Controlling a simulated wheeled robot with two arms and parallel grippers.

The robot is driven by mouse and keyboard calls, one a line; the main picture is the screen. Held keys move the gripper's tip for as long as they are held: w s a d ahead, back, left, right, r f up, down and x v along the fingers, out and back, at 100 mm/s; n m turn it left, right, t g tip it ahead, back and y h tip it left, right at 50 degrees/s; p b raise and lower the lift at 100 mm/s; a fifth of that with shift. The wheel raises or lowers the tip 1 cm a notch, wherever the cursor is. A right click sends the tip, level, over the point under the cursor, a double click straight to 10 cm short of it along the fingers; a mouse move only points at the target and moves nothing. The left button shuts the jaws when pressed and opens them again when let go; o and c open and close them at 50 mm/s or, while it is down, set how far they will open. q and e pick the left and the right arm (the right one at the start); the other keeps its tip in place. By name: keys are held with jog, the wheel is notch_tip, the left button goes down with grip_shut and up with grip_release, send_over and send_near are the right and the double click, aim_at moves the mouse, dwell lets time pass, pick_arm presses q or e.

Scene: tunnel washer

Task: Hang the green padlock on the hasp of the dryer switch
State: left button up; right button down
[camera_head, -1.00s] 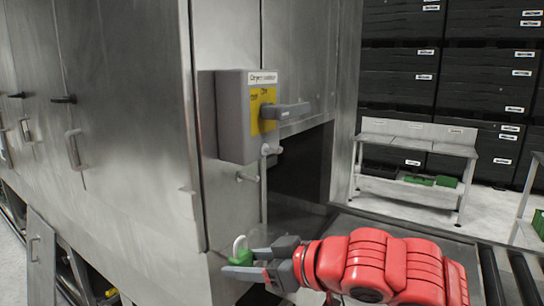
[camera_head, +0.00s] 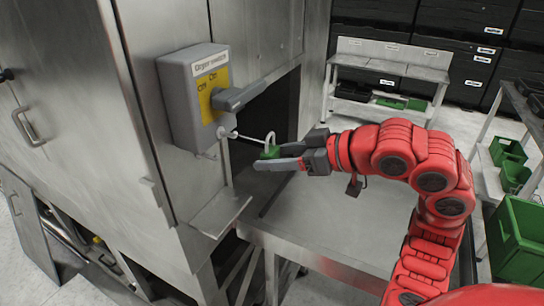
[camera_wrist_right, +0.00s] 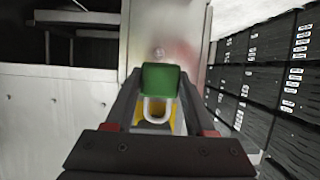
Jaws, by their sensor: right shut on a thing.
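The grey dryer switch box (camera_head: 183,110) is fixed to the steel wall, with a yellow plate (camera_head: 207,97) and a grey handle (camera_head: 240,97). The pale hasp (camera_head: 226,133) sticks out below the handle. My right gripper (camera_head: 285,158) is shut on the green padlock (camera_head: 267,154), just right of and slightly below the hasp. The padlock is upright, its pale shackle pointing up near the hasp's outer end. I cannot tell whether they touch. In the right wrist view, the padlock (camera_wrist_right: 160,80) sits between the fingers, its shackle before something yellow. My left gripper is not in view.
A small steel ledge (camera_head: 221,211) juts out below the switch. A dark opening lies right of the switch, above a metal table surface (camera_head: 330,215). A white bench (camera_head: 385,70) and dark crates stand behind; green bins (camera_head: 520,240) are at the right.

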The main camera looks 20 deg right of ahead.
jog(key=r+x, duration=0.2)
jog(key=x, duration=0.7)
jog(key=shift+w+a, duration=0.25)
dwell(0.5)
dwell(0.5)
jog(key=shift+c, duration=0.9)
grip_release()
jog(key=b+v, duration=0.5)
jog(key=v, duration=1.2)
jog(key=shift+b, duration=0.3)
